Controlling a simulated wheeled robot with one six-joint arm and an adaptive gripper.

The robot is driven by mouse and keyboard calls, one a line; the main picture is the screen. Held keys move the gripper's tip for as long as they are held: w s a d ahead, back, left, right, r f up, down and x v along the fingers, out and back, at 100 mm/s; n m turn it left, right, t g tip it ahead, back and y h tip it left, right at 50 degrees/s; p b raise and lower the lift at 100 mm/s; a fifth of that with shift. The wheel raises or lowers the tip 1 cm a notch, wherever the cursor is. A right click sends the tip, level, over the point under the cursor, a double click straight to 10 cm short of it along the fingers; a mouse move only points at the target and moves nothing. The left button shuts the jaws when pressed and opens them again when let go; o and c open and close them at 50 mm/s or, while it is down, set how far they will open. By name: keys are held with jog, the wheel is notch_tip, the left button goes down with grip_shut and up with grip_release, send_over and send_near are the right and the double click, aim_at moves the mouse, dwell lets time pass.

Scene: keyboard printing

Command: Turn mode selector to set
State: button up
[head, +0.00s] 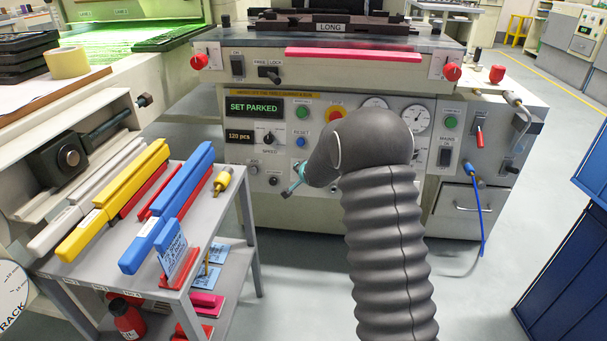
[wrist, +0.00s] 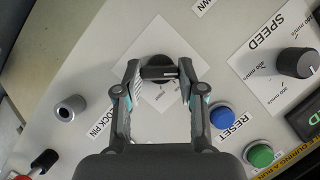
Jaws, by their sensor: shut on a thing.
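In the wrist view, my gripper (wrist: 159,70) has its fingertips on both ends of a small dark knob bar (wrist: 158,73), which looks like the mode selector. The bar lies nearly level across the picture, over a white label plate (wrist: 158,53) set on the panel. The label's words and the knob's setting are not readable, partly covered by the fingers. In the head view, my gripper (head: 293,187) reaches the lower front of the grey control panel (head: 335,97); the wrist and arm hide the selector there.
Near the fingers are the blue RESET button (wrist: 222,116), a green button (wrist: 260,155), the SPEED knob (wrist: 297,62) and a silver LOCK PIN knob (wrist: 70,107). The head view shows a "SET PARKED" display (head: 254,107). A cart (head: 248,230) with coloured bars stands at left.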

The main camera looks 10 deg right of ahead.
dwell(0.4)
jog(key=o, duration=1.1)
jog(key=shift+a, duration=0.1)
jog(key=shift+o, duration=0.2)
jog(key=v, duration=1.2)
